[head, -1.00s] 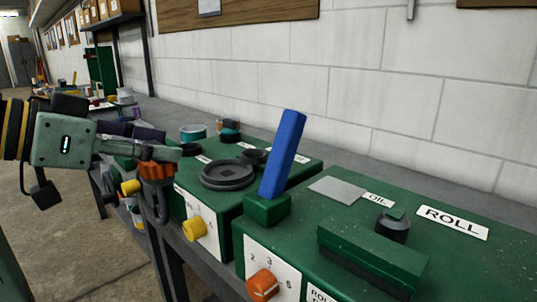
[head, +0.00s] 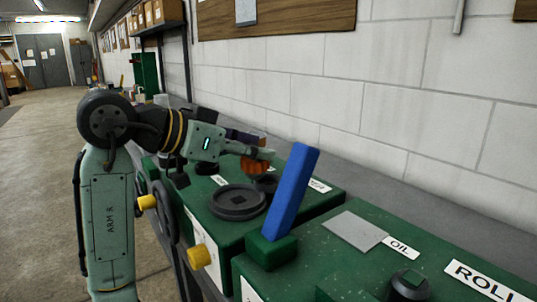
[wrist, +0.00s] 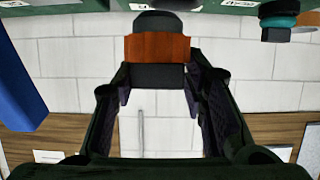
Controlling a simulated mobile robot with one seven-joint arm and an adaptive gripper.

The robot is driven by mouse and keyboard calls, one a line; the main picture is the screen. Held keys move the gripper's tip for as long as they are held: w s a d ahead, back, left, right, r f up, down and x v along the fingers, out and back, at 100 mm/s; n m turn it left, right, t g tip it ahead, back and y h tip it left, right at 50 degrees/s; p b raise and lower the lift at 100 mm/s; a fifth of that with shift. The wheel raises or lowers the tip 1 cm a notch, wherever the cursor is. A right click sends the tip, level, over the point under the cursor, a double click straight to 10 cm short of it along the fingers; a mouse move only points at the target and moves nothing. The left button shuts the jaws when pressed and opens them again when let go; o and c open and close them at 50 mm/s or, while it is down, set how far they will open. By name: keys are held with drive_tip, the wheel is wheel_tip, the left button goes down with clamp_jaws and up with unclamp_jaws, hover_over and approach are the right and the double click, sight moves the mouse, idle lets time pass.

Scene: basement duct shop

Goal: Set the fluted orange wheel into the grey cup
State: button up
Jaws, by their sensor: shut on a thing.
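The fluted orange wheel (head: 256,164) is held at the tip of my gripper (head: 248,153), over the green machine top. In the wrist view my gripper (wrist: 157,80) is shut on a dark part joined to the orange wheel (wrist: 157,48). A dark grey cup (head: 267,183) stands on the machine top just below the wheel, partly covered by it. A dark round shape in line beyond the wheel, probably the cup (wrist: 158,21), shows in the wrist view. I cannot tell whether wheel and cup touch or how far the wheel is in.
A blue bar (head: 291,192) rises tilted from a green block in front of the cup. A wide dark round dish (head: 238,202) lies left of it. A grey plate (head: 355,231) lies on the nearer machine. The block wall (head: 300,100) stands behind.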

drive_tip(key=w+d, duration=0.2)
drive_tip(key=w, duration=0.1)
drive_tip(key=shift+w+d+f+p, duration=0.2)
drive_tip(key=shift+w+p, duration=0.1)
drive_tip(key=shift+p, duration=0.1)
drive_tip(key=shift+w+d+f+p, duration=0.15)
drive_tip(key=shift+f+p, duration=0.1)
drive_tip(key=shift+f, duration=0.65)
drive_tip(key=shift+w+d+f+p, duration=0.1)
drive_tip(key=shift+w+f+p, duration=0.1)
drive_tip(key=shift+f, duration=0.65)
drive_tip(key=o, duration=1.3)
drive_tip(key=shift+o, duration=0.2)
drive_tip(key=shift+s+a, duration=0.1)
drive_tip(key=b+v, duration=0.2)
drive_tip(key=v, duration=1)
